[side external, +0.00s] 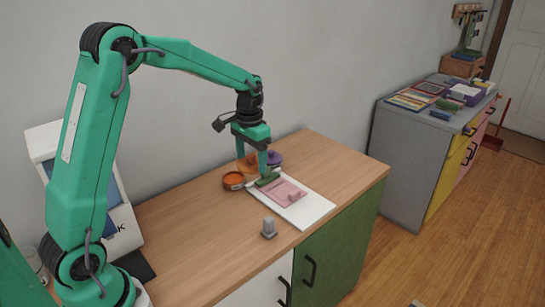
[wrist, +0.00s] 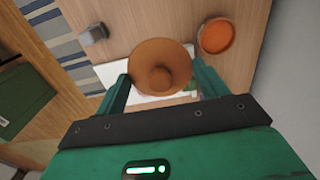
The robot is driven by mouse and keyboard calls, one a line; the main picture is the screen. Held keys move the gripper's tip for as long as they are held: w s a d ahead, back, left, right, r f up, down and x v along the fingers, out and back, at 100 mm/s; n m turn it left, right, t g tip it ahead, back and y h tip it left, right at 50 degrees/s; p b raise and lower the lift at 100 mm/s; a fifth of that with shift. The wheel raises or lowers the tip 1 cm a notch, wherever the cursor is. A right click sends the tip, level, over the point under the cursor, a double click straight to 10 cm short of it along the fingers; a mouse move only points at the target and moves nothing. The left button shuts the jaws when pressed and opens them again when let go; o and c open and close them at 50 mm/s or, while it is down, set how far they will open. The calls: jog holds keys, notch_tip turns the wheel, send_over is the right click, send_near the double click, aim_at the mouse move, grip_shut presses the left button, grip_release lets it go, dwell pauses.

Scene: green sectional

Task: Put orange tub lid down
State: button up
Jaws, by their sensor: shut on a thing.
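The orange tub lid (wrist: 150,54) is a round brown-orange disc with a knob in its middle. My gripper (wrist: 161,88) is shut on it, with one finger at each side. In the side external view my gripper (side external: 252,158) points down over the back of the worktop, and the lid (side external: 246,164) shows partly behind the fingers. I cannot tell its exact height above the worktop. An open round orange tub (side external: 233,182) stands just left of my gripper. It also shows in the wrist view (wrist: 216,36), apart from the lid.
A white board (side external: 314,211) with a pink piece (side external: 285,192) lies right of my gripper. A green object (side external: 267,180) is close below the fingers. A purple round object (side external: 274,158) is behind. A grey block (side external: 268,228) stands in front.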

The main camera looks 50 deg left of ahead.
jog(key=shift+d, duration=0.1)
jog(key=w+d+f+m, duration=0.1)
jog(key=w+d+m, duration=0.2)
jog(key=d+m, duration=1.3)
jog(key=n, duration=0.7)
send_over(309, 209)
notch_tip(309, 209, down, 7)
jog(key=shift+f, duration=0.1)
jog(key=shift+f, duration=1.9)
jog(key=shift+f, duration=0.15)
